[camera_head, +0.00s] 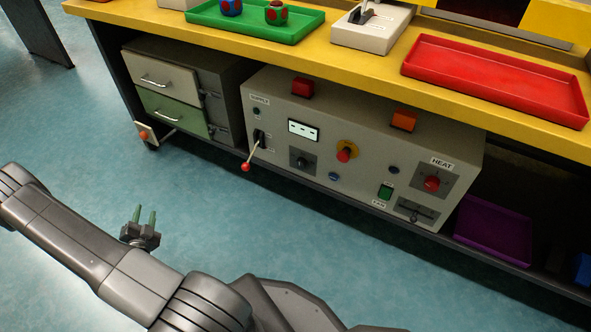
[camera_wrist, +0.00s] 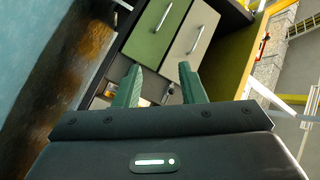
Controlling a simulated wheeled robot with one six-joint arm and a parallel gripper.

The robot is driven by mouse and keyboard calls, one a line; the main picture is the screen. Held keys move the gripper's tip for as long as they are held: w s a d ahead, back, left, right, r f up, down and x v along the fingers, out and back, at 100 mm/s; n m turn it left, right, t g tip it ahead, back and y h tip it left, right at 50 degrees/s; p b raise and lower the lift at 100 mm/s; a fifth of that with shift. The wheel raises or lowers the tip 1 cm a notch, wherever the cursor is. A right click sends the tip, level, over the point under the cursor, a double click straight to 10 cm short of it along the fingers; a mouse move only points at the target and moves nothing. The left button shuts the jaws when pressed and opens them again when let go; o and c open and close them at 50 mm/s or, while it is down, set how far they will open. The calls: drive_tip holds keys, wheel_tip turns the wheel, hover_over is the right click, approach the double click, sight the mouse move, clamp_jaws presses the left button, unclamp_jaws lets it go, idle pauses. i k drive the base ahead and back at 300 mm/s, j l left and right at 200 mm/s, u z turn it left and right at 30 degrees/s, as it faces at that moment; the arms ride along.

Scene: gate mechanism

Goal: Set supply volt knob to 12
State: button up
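A grey control box (camera_head: 370,140) stands on the shelf under the yellow workbench. The box front is not clear in the wrist view.
A drawer cabinet (camera_head: 222,80) with a cream and a green drawer stands left of the box. Blue floor in front is free.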

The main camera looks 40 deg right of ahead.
sight(301, 164)
drive_tip(key=z, duration=0.4)
drive_tip(key=j+z, duration=0.1)
drive_tip(key=z, duration=0.3)
drive_tip(key=k+z, duration=0.1)
drive_tip(key=z, duration=0.3)
drive_tip(key=j+z, duration=0.1)
drive_tip(key=z, duration=0.3)
